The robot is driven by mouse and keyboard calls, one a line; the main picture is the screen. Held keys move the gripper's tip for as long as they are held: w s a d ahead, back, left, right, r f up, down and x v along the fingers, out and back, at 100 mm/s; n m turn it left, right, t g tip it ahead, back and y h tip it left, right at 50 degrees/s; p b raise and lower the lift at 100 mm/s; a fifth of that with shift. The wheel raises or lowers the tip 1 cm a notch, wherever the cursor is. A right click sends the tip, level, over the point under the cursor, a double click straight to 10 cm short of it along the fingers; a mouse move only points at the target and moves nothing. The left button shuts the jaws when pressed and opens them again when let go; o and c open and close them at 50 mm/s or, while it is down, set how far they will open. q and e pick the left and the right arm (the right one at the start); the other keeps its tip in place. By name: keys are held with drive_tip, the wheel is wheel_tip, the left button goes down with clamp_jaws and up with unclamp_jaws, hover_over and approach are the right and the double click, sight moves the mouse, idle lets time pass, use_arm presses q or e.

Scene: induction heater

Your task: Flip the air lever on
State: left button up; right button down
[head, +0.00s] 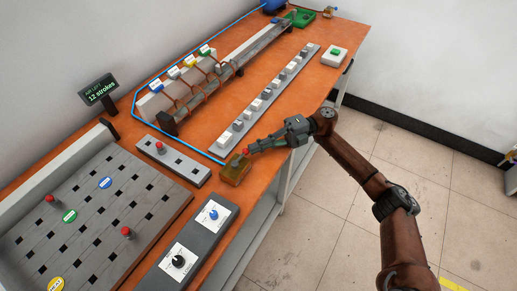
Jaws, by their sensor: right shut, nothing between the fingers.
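A small brass-coloured block (236,169), which appears to be the air valve, sits near the table's front edge where the blue hose ends. A red knob (245,151), likely the tip of its air lever, shows just above the block. My right gripper (254,147) is shut, with its fingertips right at the red knob; I cannot tell whether they touch it. The lever's shaft is too small to make out. My left gripper is not in view.
A blue air hose (134,101) runs around the orange table (205,138). A grey strip of blocks (265,100) lies behind the gripper. A dial panel (196,243) and slotted board (95,215) stand nearer. A display (98,90) reads "12 strokes".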

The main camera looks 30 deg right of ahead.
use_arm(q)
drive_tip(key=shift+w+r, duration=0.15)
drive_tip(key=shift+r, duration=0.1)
use_arm(e)
drive_tip(key=shift+w, duration=0.15)
idle(0.3)
